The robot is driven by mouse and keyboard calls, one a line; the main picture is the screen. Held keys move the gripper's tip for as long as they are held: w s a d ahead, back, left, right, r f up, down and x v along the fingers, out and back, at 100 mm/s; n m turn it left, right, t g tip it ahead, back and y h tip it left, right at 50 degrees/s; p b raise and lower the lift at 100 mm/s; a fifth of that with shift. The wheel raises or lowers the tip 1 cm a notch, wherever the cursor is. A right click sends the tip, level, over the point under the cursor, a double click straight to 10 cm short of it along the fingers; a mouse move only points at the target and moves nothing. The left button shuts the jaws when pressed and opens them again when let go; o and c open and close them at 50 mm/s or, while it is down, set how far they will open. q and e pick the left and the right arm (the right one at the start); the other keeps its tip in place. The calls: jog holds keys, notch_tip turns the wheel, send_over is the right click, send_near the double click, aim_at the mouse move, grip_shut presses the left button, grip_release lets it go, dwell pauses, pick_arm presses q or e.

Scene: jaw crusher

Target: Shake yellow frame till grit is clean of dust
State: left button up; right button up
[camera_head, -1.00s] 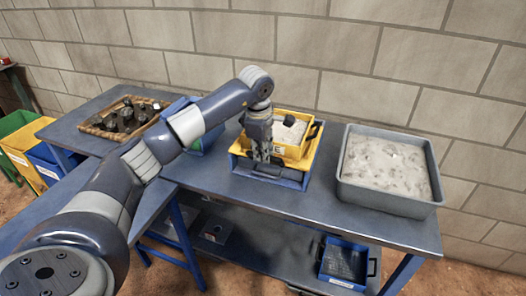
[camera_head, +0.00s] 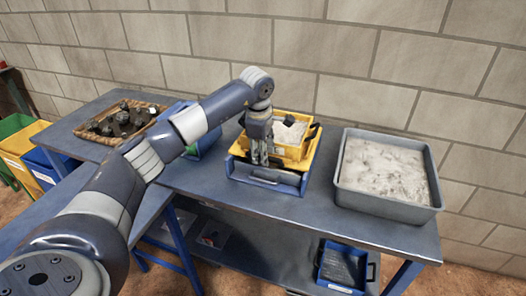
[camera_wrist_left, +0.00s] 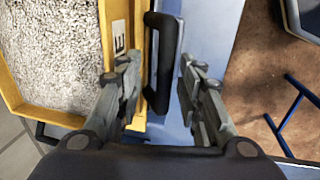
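The yellow frame (camera_head: 295,152) holds pale grey grit (camera_head: 290,131) and sits over a blue tray (camera_head: 240,174) on the workbench. My left gripper (camera_head: 262,160) is lowered at its near left side. In the left wrist view, the open fingers (camera_wrist_left: 163,95) stand on either side of a black handle (camera_wrist_left: 162,65) beside the frame's labelled yellow wall (camera_wrist_left: 118,35). A gap shows between the handle and the right finger; contact on the left side is unclear. Grit (camera_wrist_left: 50,55) fills the frame's inside. My right gripper is out of view.
A grey bin (camera_head: 389,203) of dusty grit stands at the right of the bench. A basket (camera_head: 153,119) of dark rocks is at the left. A blue container stands behind my arm. Another blue tray (camera_head: 342,266) is on the lower shelf. A block wall is behind.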

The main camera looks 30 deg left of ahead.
pick_arm(q)
notch_tip(320, 180, up, 12)
jog(key=s, duration=0.2)
jog(key=shift+s+d, duration=0.15)
jog(key=shift+d, duration=0.15)
jog(key=shift+f, duration=0.1)
